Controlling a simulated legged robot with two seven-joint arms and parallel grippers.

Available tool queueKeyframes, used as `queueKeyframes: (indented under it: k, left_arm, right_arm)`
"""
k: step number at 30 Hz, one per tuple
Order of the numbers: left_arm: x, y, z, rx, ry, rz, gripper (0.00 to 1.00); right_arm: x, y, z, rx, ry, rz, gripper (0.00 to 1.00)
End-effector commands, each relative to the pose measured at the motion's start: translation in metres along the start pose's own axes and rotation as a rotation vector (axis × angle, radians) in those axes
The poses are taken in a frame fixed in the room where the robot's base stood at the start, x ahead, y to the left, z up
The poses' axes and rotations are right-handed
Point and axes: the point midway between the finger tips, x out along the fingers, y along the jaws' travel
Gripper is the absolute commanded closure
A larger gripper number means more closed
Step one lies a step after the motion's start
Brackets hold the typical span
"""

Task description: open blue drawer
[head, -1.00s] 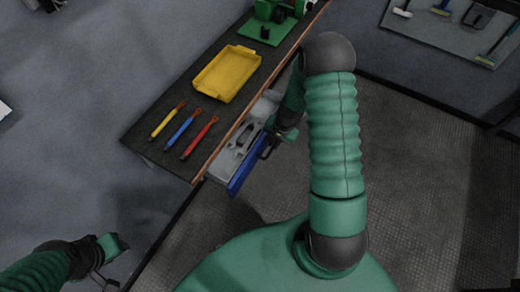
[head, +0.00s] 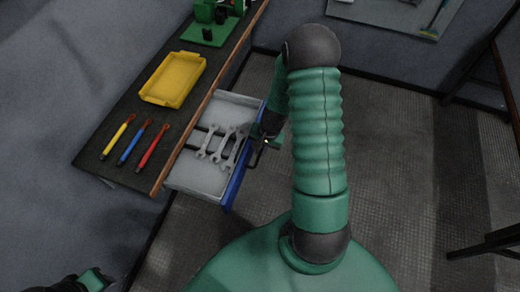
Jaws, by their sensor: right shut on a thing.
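The blue drawer (head: 236,181) stands pulled out from under the workbench, its blue front facing right and its pale inside showing. Several grey wrenches (head: 222,145) lie in it. My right gripper (head: 262,146) is at the drawer's front, shut on its handle; the arm partly hides the handle. My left gripper (head: 96,281) is at the bottom left edge, away from the drawer and mostly cut off, so its jaws cannot be made out.
The dark workbench (head: 95,165) carries a yellow tray (head: 173,79), three screwdriver-like tools with yellow, blue and red handles, and a green device (head: 210,30). A tool board (head: 395,10) is at the top right.

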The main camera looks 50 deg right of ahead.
Motion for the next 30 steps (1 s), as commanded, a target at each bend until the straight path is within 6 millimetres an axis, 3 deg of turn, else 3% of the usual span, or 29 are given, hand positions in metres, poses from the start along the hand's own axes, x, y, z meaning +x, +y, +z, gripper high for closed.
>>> queueKeyframes:
  k: [3, 4, 5, 17, 20, 30]
  left_arm:
    - [0.0, 0.0, 0.0, 0.0, 0.0, 0.0, 0.64]
    - [0.0, 0.0, 0.0, 0.0, 0.0, 0.0, 0.64]
    - [0.0, 0.0, 0.0, 0.0, 0.0, 0.0, 0.64]
    - [0.0, 0.0, 0.0, 0.0, 0.0, 0.0, 0.64]
    - [-0.001, 0.0, 0.0, 0.0, 0.0, 0.0, 0.64]
    - [-0.005, 0.0, -0.001, 0.0, 0.0, 0.0, 0.64]
  right_arm:
    - [0.001, 0.001, -0.001, 0.002, 0.002, 0.001, 1.0]
    - [0.001, 0.001, -0.001, 0.002, 0.002, 0.001, 0.85]
    - [0.001, 0.001, -0.001, 0.002, 0.002, 0.001, 0.81]
    - [-0.009, 0.0, 0.0, 0.0, 0.003, 0.0, 0.8]
    - [-0.029, 0.0, -0.001, 0.0, 0.006, -0.001, 0.8]
    - [-0.127, -0.001, -0.004, 0.0, 0.004, -0.001, 0.8]
